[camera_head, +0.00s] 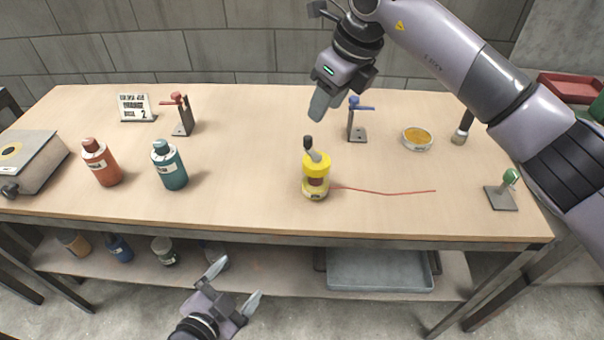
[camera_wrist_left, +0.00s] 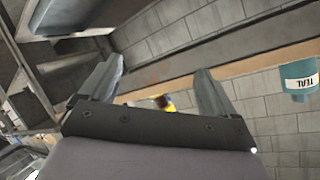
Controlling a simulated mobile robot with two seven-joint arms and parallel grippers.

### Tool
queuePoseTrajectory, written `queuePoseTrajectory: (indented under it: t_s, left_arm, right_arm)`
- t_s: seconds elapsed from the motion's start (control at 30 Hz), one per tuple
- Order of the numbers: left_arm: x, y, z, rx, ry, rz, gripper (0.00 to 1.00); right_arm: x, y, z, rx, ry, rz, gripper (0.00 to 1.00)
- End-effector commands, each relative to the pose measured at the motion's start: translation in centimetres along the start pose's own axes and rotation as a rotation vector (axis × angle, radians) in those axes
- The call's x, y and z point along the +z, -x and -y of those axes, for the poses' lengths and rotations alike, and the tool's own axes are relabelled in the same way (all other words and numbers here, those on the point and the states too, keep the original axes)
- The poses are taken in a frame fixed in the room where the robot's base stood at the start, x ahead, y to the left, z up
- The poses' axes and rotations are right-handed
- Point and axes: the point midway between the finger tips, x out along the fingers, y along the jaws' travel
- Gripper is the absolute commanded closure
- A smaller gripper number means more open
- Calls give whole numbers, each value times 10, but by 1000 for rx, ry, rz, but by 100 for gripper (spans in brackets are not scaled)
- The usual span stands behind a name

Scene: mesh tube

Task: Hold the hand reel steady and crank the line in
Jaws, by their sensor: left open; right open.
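The yellow hand reel (camera_head: 316,177) stands upright on the table, with a dark-knobbed grey crank (camera_head: 312,152) on top. A red line (camera_head: 385,191) runs from it to the right across the tabletop. My left gripper (camera_head: 236,284) is open and empty, low in front of the table's front edge. In the left wrist view its fingers (camera_wrist_left: 158,85) are spread, and a small part of the reel (camera_wrist_left: 163,102) shows between them, far off. My right gripper (camera_head: 318,106) is above the table behind the reel, apart from it; its fingers look overlapped from this angle.
Red (camera_head: 101,163) and teal (camera_head: 169,166) bottles stand left of the reel. Red (camera_head: 183,115), blue (camera_head: 358,121) and green (camera_head: 502,192) topped fixtures stand around. A round tin (camera_head: 417,138) is at the back right. A lower shelf holds a grey tray (camera_head: 380,270).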

Motion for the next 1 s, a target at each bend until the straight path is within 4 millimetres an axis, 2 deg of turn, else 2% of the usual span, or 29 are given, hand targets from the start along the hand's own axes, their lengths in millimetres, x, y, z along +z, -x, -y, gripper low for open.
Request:
queuePoseTrajectory:
  t_s: [0.03, 0.2, 0.3, 0.43, 0.53, 0.8, 1.0]
  left_arm:
    - [-21, -10, 3, -16, -147, -61, 10]
    - [-86, -30, 5, -102, -653, -240, 10]
    - [-124, -36, 2, -179, -951, -341, 10]
    - [-163, -41, -4, -301, -1328, -442, 10]
    - [-176, -50, -2, -381, -1567, -442, 10]
    - [-182, -87, 24, -517, -2098, -274, 10]
    - [-186, -105, 41, -573, -2381, -154, 10]
  right_arm:
    - [0, 0, 0, 1, 0, 1, 57]
    - [0, 0, 0, 2, 0, 2, 57]
    - [0, 0, 0, 2, 0, 2, 57]
    - [0, 0, -1, 3, 0, 2, 57]
    - [0, 0, -1, 3, 0, 2, 57]
    - [0, 0, -1, 3, 0, 2, 57]
    - [0, 0, -1, 3, 0, 2, 57]
